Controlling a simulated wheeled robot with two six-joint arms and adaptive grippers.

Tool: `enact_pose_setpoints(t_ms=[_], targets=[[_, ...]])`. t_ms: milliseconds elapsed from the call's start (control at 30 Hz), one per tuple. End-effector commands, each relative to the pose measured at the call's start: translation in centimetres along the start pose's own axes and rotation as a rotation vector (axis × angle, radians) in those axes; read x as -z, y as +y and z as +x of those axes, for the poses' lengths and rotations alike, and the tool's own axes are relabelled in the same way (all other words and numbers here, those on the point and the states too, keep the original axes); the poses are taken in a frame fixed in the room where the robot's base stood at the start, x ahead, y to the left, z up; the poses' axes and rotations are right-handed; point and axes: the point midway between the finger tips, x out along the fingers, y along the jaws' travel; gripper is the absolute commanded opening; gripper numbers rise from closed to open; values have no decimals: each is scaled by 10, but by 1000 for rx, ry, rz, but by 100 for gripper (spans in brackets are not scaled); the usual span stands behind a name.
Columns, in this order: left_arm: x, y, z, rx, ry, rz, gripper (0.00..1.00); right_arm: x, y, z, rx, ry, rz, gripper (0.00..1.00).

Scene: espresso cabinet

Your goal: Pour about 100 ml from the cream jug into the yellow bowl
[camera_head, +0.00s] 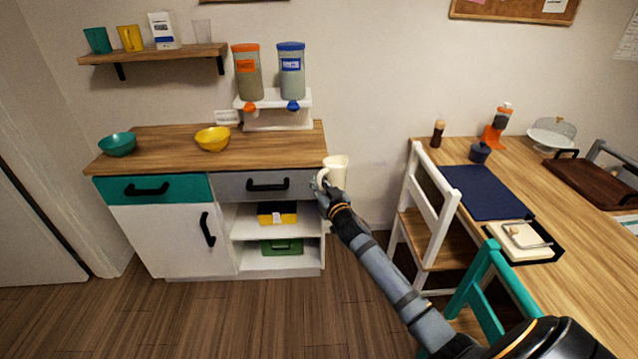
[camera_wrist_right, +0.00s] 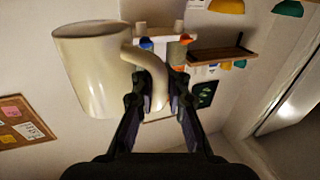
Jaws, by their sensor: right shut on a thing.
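The cream jug (camera_head: 338,168) is held up in the air near the right front corner of the wooden cabinet top, looking close to upright. My right gripper (camera_head: 322,187) is shut on its handle. The right wrist view also shows the jug (camera_wrist_right: 92,75), with its handle between the fingers of the gripper (camera_wrist_right: 160,100). The yellow bowl (camera_head: 212,139) stands on the cabinet top, left of the jug and apart from it. The jug's contents cannot be seen. My left gripper is not in view.
A teal bowl (camera_head: 118,144) stands left of the yellow bowl. A white dispenser stand (camera_head: 278,118) with two canisters is at the back right of the cabinet top. A white chair (camera_head: 430,190) and a desk (camera_head: 400,150) are at the right.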

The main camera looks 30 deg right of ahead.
Motion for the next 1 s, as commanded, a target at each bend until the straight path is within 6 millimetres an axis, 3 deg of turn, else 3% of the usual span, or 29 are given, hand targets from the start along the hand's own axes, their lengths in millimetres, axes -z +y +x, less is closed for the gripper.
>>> enact_pose_setpoints(t_ms=[267,467,667,800,1000], targets=[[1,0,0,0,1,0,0,-7,-8,-6,13,-1,1,0],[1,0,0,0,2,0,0,-35,-39,-31,55,-10,3,0],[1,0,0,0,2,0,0,-69,-80,-76,107,-14,8,0],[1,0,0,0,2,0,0,-89,-110,-118,132,-13,13,0],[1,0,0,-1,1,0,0,-104,-137,-170,140,-5,11,0]])
